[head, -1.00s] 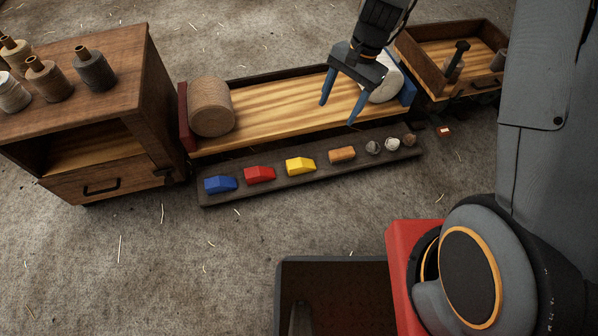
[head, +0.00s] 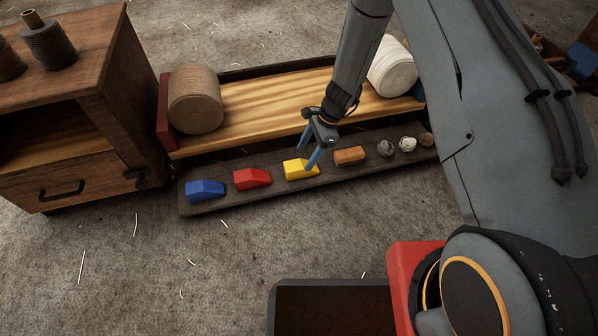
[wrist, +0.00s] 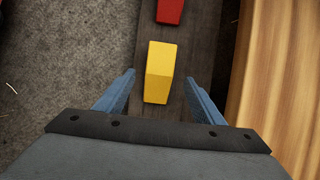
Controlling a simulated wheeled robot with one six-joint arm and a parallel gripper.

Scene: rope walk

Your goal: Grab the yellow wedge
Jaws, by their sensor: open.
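The yellow wedge (head: 299,169) lies on a long dark shelf strip (head: 222,199), between a red wedge (head: 252,179) and an orange-brown block (head: 349,155). My gripper (head: 309,158) is open with blue fingers, close over the yellow wedge in the head view.
A blue wedge (head: 205,189) and several small stones lie on the same strip. A wooden tray (head: 270,105) with a tan spool (head: 195,98) and a white spool (head: 392,66) stands directly behind. A brown cabinet (head: 100,110) stands left.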

